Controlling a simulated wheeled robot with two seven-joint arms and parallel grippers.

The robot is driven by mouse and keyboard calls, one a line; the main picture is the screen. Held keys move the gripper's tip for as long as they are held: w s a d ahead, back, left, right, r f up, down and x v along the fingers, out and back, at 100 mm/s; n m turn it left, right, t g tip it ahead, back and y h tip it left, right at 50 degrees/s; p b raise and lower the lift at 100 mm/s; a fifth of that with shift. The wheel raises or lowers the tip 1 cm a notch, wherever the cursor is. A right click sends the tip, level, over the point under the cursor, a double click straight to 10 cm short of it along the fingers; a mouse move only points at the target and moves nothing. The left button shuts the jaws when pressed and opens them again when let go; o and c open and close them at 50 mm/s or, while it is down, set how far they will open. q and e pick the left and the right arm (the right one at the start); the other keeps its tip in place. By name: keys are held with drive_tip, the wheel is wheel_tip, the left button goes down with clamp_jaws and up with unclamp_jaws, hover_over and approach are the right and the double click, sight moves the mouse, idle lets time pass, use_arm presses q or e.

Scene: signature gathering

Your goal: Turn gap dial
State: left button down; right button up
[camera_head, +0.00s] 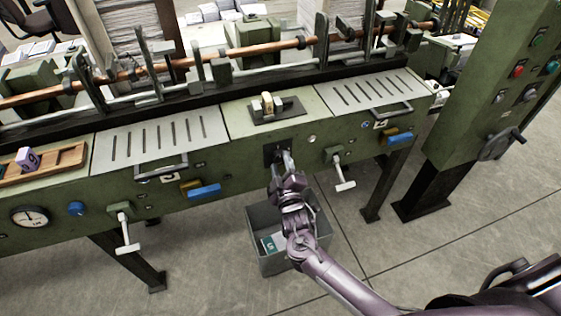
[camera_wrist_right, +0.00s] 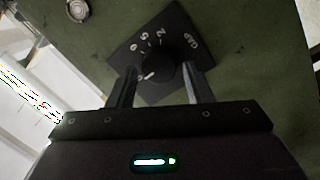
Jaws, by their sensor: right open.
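The gap dial (camera_wrist_right: 160,72) is a dark round knob on a black square plate marked "GAP" with numbers, on the green front panel of the machine. A white pointer mark shows on the knob's lower left. My right gripper (camera_wrist_right: 160,88) is open, with one finger on each side of the knob. I cannot tell whether the fingers touch it. In the head view my right gripper (camera_head: 280,158) is at the dial plate (camera_head: 271,154) and hides most of the dial. My left gripper is not in view.
A grey bin (camera_head: 262,250) stands on the floor below. A T-handle (camera_head: 343,173) and blue handle (camera_head: 398,137) stick out to the right; another T-handle (camera_head: 125,232) and blue handle (camera_head: 204,190) are left. A green control post (camera_head: 490,90) stands at the right.

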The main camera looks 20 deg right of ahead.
drive_tip(key=shift+w, duration=0.65)
drive_tip(key=c, duration=0.7)
